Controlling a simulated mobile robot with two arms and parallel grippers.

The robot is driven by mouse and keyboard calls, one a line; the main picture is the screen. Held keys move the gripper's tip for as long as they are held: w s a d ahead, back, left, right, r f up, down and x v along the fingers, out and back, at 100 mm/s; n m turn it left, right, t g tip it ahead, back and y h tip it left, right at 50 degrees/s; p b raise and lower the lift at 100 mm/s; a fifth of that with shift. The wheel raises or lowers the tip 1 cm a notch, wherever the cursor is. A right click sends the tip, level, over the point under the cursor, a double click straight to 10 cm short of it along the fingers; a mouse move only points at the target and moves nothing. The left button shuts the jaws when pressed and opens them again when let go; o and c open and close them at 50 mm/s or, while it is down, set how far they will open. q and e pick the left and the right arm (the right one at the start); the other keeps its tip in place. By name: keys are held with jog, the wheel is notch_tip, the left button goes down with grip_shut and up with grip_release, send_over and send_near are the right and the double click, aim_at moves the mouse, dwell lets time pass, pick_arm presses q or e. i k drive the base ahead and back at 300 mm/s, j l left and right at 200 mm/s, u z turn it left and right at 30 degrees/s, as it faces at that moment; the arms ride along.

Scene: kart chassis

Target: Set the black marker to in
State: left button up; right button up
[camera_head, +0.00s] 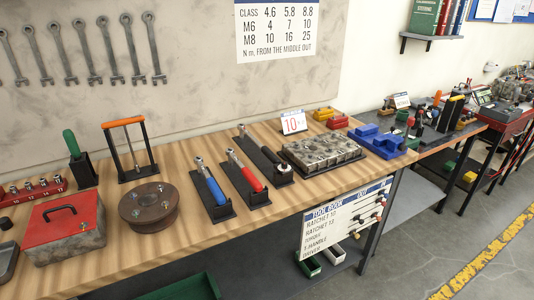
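A white board headed TOOL BOOK (322,232) hangs at the front edge of the wooden workbench, near its right end. It lists rows for ratchets, torque, T-handle and driver. The word OUT shows in its blue header. Several small markers (378,216) with dark and reddish parts sit along the board's right side. They are too small to tell clearly which is the black marker or which position it is in. Neither of my grippers is in view.
On the workbench (100,201) stand blue (211,191), red (246,178) and black-handled tools in black holders. A metal block (321,153), blue tray (381,141), brown round part (149,205) and red-lidded box (65,228) stand there too. Grey floor lies open at right.

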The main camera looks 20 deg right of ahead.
aim_at(362, 222)
jog(key=z, duration=1.4)
